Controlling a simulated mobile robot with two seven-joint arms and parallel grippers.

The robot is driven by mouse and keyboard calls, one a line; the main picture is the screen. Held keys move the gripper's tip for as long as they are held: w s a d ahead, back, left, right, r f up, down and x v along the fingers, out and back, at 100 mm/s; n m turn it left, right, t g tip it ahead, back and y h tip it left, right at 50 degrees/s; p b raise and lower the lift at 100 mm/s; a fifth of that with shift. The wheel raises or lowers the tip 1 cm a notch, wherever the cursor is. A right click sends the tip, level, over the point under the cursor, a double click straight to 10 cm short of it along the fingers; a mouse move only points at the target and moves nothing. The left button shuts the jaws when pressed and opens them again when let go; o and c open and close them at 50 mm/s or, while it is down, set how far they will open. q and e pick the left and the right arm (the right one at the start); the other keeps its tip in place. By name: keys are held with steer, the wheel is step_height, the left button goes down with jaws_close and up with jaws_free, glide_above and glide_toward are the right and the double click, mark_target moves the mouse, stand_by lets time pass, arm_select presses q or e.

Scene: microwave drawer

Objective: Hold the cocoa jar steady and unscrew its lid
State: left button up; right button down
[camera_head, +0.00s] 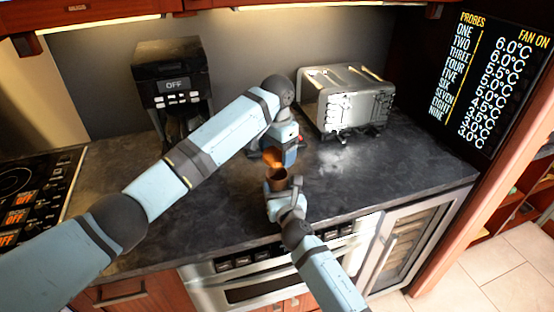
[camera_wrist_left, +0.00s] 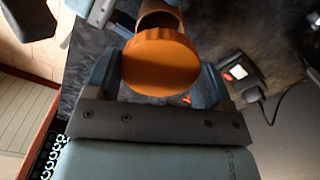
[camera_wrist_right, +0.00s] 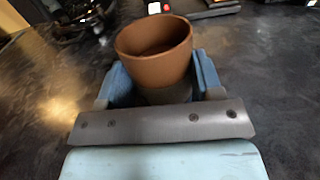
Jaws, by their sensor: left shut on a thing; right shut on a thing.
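The orange lid (camera_head: 273,156) is in my left gripper (camera_head: 278,153), which is shut on it. It shows as a round disc between the fingers in the left wrist view (camera_wrist_left: 160,62). The brown cocoa jar (camera_head: 277,182) is in my right gripper (camera_head: 278,189), which is shut around its sides. In the right wrist view the jar (camera_wrist_right: 155,62) has an open mouth and no lid on it. The lid is apart from the jar, a little above it in the head view. The fingers hide the jar's lower part.
A black coffee maker (camera_head: 172,85) stands at the back left of the dark counter (camera_head: 385,180). A silver toaster (camera_head: 345,98) stands behind and right of the grippers. A cooktop (camera_head: 35,200) is at the far left. The counter's right side is clear.

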steer(key=shift+c, duration=0.9)
jaws_free()
